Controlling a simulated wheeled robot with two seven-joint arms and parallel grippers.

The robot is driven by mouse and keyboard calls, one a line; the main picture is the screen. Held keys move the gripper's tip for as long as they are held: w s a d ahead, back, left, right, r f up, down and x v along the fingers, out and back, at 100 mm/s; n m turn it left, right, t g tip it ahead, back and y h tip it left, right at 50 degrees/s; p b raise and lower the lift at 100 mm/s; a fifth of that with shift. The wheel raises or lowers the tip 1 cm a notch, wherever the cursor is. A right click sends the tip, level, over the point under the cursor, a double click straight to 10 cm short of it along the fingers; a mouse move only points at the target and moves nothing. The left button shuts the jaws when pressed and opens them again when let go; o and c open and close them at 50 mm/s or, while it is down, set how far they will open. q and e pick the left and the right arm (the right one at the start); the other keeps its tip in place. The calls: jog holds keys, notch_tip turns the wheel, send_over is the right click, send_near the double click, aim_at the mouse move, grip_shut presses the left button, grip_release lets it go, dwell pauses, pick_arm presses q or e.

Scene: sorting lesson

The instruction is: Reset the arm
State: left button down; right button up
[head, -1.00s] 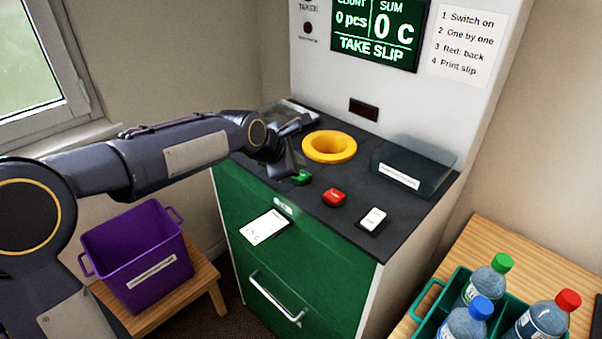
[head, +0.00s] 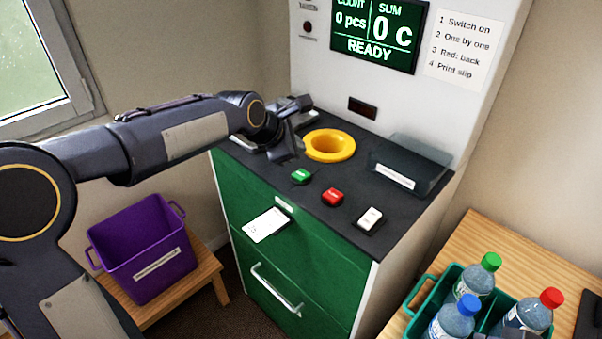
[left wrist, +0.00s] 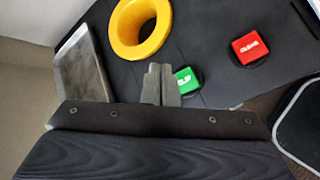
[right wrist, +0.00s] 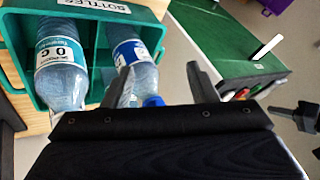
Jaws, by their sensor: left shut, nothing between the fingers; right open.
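My left gripper (head: 294,150) is shut and empty, raised above the machine's black top between the green button (head: 300,177) and the yellow ring opening (head: 329,145). In the left wrist view its closed fingers (left wrist: 160,82) appear beside the green button (left wrist: 187,81), with the yellow ring (left wrist: 140,28) beyond. My right gripper (right wrist: 160,85) is open in the right wrist view, near bottles in a green crate (right wrist: 98,12); nothing shows held in it. The screen (head: 376,32) reads 0 pcs, 0 c and READY. A white slip (head: 266,225) sticks out of the green front.
A red button (head: 332,197) and a white button (head: 370,219) sit right of the green one. A purple crate (head: 142,252) stands on a wooden stool at left. The bottle crate (head: 428,288) is on the wooden table (head: 480,240) at right.

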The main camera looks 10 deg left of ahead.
pick_arm(q)
jog(key=s+a+m+g, duration=0.1)
jog(key=s+a+m, duration=0.3)
jog(key=s, duration=0.4)
jog(key=s+a+m, duration=0.4)
jog(key=s, duration=0.3)
jog(key=s+f+m, duration=0.4)
jog(key=s+m, duration=0.2)
jog(key=s, duration=0.3)
jog(key=s+f+m+g, duration=0.1)
jog(key=s+f+m, duration=0.4)
jog(key=s, duration=0.5)
jog(key=shift+s+m+g+y, duration=0.2)
jog(key=shift+m+g+y, duration=0.1)
jog(key=shift+m, duration=0.1)
